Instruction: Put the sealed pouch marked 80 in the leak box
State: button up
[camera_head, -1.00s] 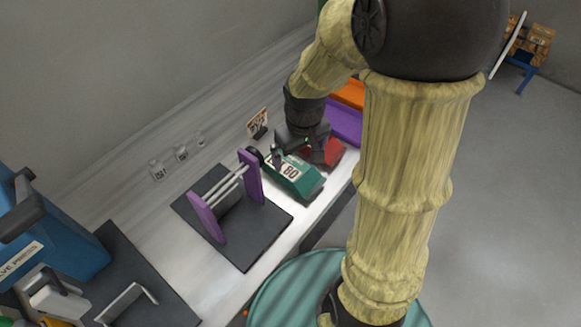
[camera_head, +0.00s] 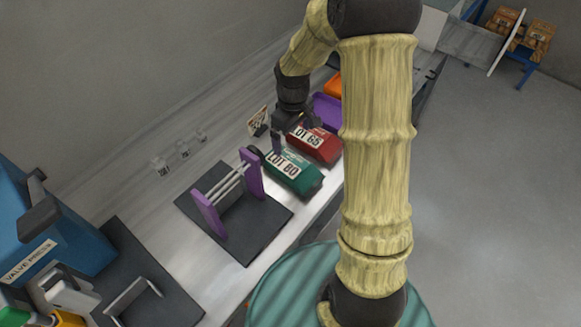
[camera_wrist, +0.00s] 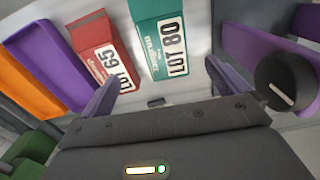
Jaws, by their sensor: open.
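The teal pouch marked LOT 80 (camera_head: 306,182) lies on the light bench, between a purple-ended roller stand and a red pouch marked LOT 65 (camera_head: 322,149). In the wrist view the teal pouch (camera_wrist: 150,22) is at top centre, label facing the camera, with the red pouch (camera_wrist: 85,35) to its left. My gripper (camera_head: 297,132) is open and empty, above and behind the two pouches; its spread fingers also show in the wrist view (camera_wrist: 163,90). The teal pouch is apart from the fingers. No box labelled as the leak box can be read.
The roller stand on its dark base (camera_head: 246,240) stands left of the teal pouch. Purple (camera_head: 327,108) and orange (camera_head: 333,86) trays lie beyond the red pouch. A small sign (camera_head: 257,120) and several small glass jars stand behind. A blue valve press (camera_head: 60,245) is at left.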

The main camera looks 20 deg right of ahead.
aim_at(290, 163)
notch_tip(290, 163, down, 9)
jog(key=shift+a+r+p, duration=0.1)
jog(key=shift+p, duration=0.2)
jog(key=f, duration=0.2)
jog(key=f+p, duration=0.1)
jog(key=f, duration=0.1)
jog(key=shift+s+a, duration=0.2)
jog(key=shift+a, duration=0.05)
jog(key=shift+f, duration=0.6)
jog(key=c, duration=0.8)
